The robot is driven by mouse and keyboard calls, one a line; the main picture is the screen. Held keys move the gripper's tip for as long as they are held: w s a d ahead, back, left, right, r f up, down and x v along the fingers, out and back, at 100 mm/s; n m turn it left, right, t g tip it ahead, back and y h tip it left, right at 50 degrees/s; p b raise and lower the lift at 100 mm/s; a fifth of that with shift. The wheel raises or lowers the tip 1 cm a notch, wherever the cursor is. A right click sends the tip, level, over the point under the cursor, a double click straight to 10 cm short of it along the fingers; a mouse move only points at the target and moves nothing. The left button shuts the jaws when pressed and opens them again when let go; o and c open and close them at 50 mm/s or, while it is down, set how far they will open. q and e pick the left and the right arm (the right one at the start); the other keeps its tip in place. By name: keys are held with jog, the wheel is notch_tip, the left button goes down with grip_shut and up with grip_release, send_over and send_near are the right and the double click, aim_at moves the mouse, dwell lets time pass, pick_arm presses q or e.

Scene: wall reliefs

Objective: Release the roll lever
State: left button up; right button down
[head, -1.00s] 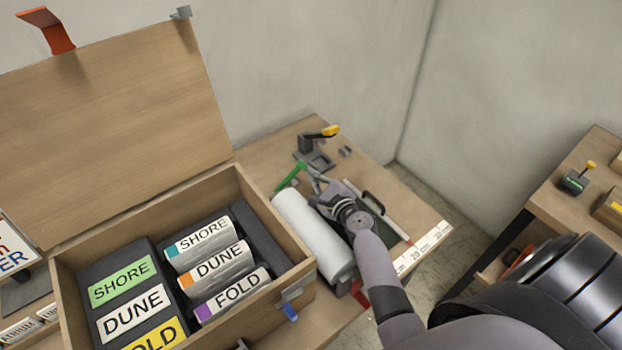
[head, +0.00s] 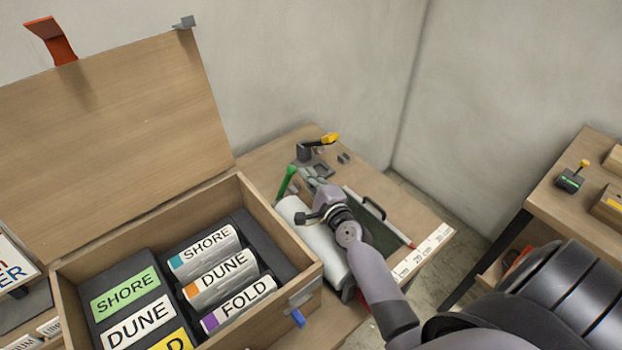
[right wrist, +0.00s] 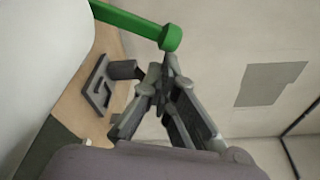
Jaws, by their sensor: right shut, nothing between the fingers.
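The green roll lever (head: 287,180) stands up steeply at the far end of the white roll (head: 328,245) on the bench. In the right wrist view the lever (right wrist: 140,25) comes in from the top left, its round end close to my fingertips. My right gripper (head: 306,181) is over the far part of the roll, to the right of the lever. In the right wrist view its fingers (right wrist: 168,62) are shut and empty, with the tips just below the lever's end; I cannot tell whether they touch. My left gripper is not in view.
An open wooden box (head: 309,267) with labelled cylinders stands left of the roll. Behind the gripper is a grey fixture with a yellow handle (head: 329,139). A dark board with a black handle (head: 375,207) and a ruler strip (head: 423,250) lie to the right.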

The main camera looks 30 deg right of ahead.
jog(key=shift+s+a+r+n+p, duration=0.1)
jog(key=shift+a+r+n+p, duration=0.4)
jog(key=shift+a+r, duration=0.3)
jog(key=shift+a+f, duration=0.1)
